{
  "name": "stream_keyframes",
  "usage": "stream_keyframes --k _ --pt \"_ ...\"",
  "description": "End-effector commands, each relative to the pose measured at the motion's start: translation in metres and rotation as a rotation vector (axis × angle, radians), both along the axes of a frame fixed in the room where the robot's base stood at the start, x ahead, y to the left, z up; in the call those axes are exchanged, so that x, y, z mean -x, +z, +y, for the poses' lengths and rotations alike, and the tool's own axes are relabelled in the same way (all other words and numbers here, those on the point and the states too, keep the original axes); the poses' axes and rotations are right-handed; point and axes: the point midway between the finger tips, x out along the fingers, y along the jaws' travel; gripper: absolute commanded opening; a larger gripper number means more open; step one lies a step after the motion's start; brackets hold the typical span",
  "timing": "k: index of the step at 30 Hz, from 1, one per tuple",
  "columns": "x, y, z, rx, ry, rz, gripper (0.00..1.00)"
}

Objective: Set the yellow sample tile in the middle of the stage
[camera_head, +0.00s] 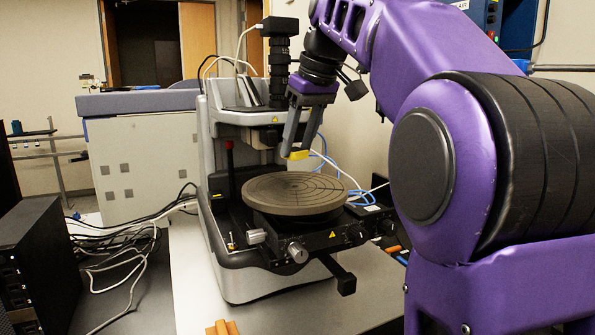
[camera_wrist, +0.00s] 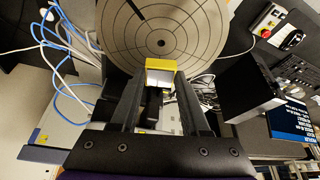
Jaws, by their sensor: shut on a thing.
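The yellow sample tile (camera_head: 297,155) is between the fingertips of my gripper (camera_head: 292,150), which is shut on it. In the head view the tile is above the round stage (camera_head: 270,196), near its back right part, with a visible gap below. The stage is a flat brown-grey disc with dark rings and lines. In the wrist view the tile (camera_wrist: 159,66) is between the two dark fingers, and the stage (camera_wrist: 205,30) lies beyond it. The dark centre hole of the stage shows just past the tile, towards the top of the picture.
The profiler's column and camera (camera_head: 279,60) stand behind the stage, close to my gripper. Knobs (camera_head: 297,252) stick out at the stage's front. Blue and white cables (camera_wrist: 62,50) run beside the instrument. A black box (camera_head: 35,265) stands at left. The stage top looks clear.

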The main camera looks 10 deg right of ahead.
Motion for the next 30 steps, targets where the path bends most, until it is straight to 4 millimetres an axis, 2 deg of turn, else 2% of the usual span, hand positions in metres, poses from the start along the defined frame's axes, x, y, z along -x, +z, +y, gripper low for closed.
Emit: stream_keyframes --k 3,8,15,28,29,30 --pt "0.001 -0.012 0.000 0.000 0.000 0.001 0.00" --pt "0.000 -0.021 0.000 0.000 0.000 0.001 0.00" --pt "0.001 -0.050 0.000 0.001 0.000 0.002 0.00" --pt "0.000 -0.058 0.000 0.001 0.000 0.000 0.00" --pt "0.000 -0.058 0.000 0.001 0.000 0.000 0.47" --pt "0.000 -0.057 0.000 0.000 0.000 -0.001 0.55"
